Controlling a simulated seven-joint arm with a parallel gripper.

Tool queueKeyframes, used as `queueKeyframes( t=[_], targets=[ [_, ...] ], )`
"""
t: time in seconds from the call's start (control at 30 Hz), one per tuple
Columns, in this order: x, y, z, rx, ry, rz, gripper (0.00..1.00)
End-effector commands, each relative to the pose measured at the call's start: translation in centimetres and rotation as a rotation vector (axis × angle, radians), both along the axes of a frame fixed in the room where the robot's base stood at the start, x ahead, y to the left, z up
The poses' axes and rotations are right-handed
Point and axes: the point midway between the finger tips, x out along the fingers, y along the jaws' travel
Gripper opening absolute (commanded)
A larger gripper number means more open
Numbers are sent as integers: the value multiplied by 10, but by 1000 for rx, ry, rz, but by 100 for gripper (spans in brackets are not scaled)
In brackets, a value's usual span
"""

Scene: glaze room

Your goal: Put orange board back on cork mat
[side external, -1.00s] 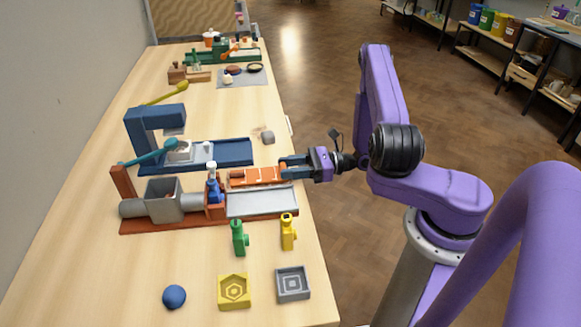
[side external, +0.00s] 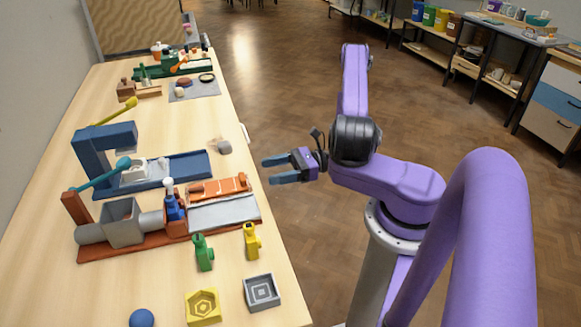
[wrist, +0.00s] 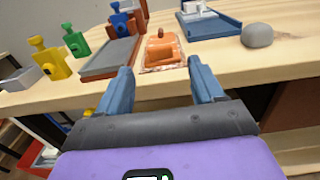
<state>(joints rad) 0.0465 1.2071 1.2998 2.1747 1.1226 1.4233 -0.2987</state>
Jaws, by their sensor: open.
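The orange board (side external: 218,188) lies flat beside the grey slab of the terracotta-framed press, near the table's right edge in the side view. It shows pale streaks. In the wrist view the orange board (wrist: 163,50) is straight ahead, between and beyond the fingertips, with a paler rim at its near end. I cannot clearly make out the cork mat; whether it lies under the board is hidden. My gripper (side external: 268,170) is open and empty, just off the table edge, apart from the board. Both blue fingers of my gripper (wrist: 159,75) show spread in the wrist view.
A grey lump (side external: 224,147) and a blue press (side external: 105,150) are farther back. Open floor lies right of the table.

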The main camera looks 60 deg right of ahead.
Motion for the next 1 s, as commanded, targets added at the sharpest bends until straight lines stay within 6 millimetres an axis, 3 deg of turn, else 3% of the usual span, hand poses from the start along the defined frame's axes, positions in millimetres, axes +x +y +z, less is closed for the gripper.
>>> queueKeyframes(
  t=[0.2,0.47,1.0],
  targets=[
    [-24,-25,0,-1,0,-4,67],
    [-33,-32,2,-15,1,37,67],
    [-34,24,42,-336,-65,802,67]
  ],
)
